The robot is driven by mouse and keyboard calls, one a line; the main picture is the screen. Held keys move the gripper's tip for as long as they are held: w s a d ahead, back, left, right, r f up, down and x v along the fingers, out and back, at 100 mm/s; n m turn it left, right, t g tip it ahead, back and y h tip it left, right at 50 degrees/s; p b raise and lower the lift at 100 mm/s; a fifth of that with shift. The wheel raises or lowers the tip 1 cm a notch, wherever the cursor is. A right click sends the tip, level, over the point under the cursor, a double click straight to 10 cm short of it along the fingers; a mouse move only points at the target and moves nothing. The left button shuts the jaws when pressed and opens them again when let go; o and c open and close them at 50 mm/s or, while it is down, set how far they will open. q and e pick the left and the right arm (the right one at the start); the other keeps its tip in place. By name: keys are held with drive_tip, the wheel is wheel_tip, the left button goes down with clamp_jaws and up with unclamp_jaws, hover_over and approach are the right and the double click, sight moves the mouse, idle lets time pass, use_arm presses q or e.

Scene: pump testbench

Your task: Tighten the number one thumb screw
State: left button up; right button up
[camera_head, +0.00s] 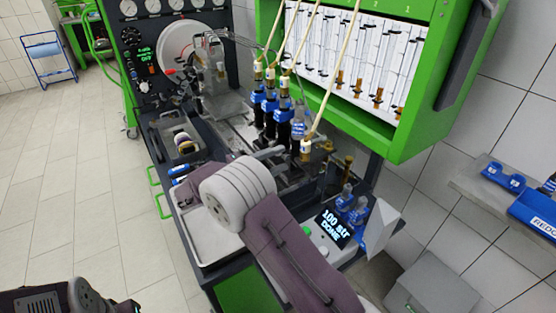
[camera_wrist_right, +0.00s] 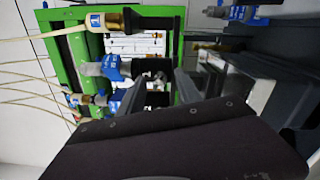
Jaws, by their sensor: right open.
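My right arm reaches in from the bottom of the head view, and its gripper (camera_head: 284,162) is over the bench, near the front end of the row of blue-collared units (camera_head: 283,114). The jaws are open, and I see nothing held between them. In the right wrist view the gripper (camera_wrist_right: 161,82) has its two dark fingers apart, with a clear unit with a blue collar (camera_wrist_right: 115,67) just beyond them. Pale hoses rise from the units. I cannot make out which part is the number one thumb screw; it is too small or hidden.
A green cabinet with glass tubes (camera_head: 350,50) overhangs the bench at the back. A gauge panel with a white disc (camera_head: 183,45) stands at the left. A grey tray (camera_head: 205,238) lies below my wrist. A display (camera_head: 334,225) reads "100 str DONE".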

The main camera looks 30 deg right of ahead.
drive_tip(key=a, duration=0.8)
drive_tip(key=shift+s+a+f, duration=0.15)
drive_tip(key=shift+s+a, duration=0.1)
drive_tip(key=shift+s, duration=0.05)
